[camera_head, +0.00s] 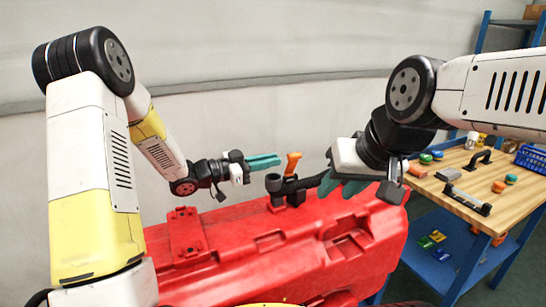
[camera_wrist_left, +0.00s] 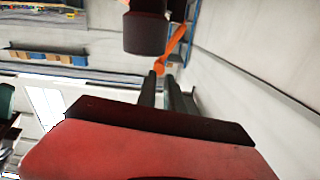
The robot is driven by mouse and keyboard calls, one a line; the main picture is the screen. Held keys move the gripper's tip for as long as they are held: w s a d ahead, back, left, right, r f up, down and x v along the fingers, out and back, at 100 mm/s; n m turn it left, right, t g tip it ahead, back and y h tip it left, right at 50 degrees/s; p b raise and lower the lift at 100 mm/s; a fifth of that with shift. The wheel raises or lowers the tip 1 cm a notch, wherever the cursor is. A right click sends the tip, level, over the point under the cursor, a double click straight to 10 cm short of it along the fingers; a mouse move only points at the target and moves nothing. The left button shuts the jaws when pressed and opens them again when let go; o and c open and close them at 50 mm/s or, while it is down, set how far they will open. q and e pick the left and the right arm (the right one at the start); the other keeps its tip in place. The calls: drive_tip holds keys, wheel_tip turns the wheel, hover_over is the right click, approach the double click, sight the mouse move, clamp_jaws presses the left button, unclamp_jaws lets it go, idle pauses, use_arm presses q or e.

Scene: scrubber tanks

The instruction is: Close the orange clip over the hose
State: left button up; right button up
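The orange clip (camera_head: 292,163) stands upright, raised above a black holder on the red tank (camera_head: 290,250). It also shows in the left wrist view (camera_wrist_left: 172,45), just beyond the fingertips. The black ribbed hose (camera_head: 302,183) lies below the clip, running right to my right gripper. My left gripper (camera_head: 278,160) has its teal fingers close together, pointing right at the clip; contact cannot be made out. My right gripper (camera_head: 338,186) points down at the hose's right end, its fingers around it; the grip is partly hidden.
A black cap (camera_head: 273,182) stands left of the holder, below my left fingers. A wooden workbench (camera_head: 465,185) with tools and a blue basket (camera_head: 532,157) stands at the right.

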use_arm(q)
drive_tip(key=a+r+n, duration=0.1)
drive_tip(key=r, duration=0.1)
drive_tip(key=w+a+r+n+g+y, duration=0.1)
drive_tip(key=a+r+n, duration=0.1)
drive_tip(key=w+a+r+n+g, duration=0.1)
drive_tip(key=a+r+n, duration=0.1)
drive_tip(key=r, duration=0.1)
drive_tip(key=shift+w, duration=0.25)
clamp_jaws()
drive_tip(key=d+f+n, duration=0.1)
drive_tip(key=d+f, duration=0.3)
drive_tip(key=d, duration=0.5)
drive_tip(key=shift+w+d+f+g+y, duration=0.25)
drive_tip(key=shift+w+g+y, duration=0.05)
drive_tip(key=shift+w+g, duration=0.1)
drive_tip(key=shift+s+d, duration=0.1)
drive_tip(key=shift+s, duration=0.05)
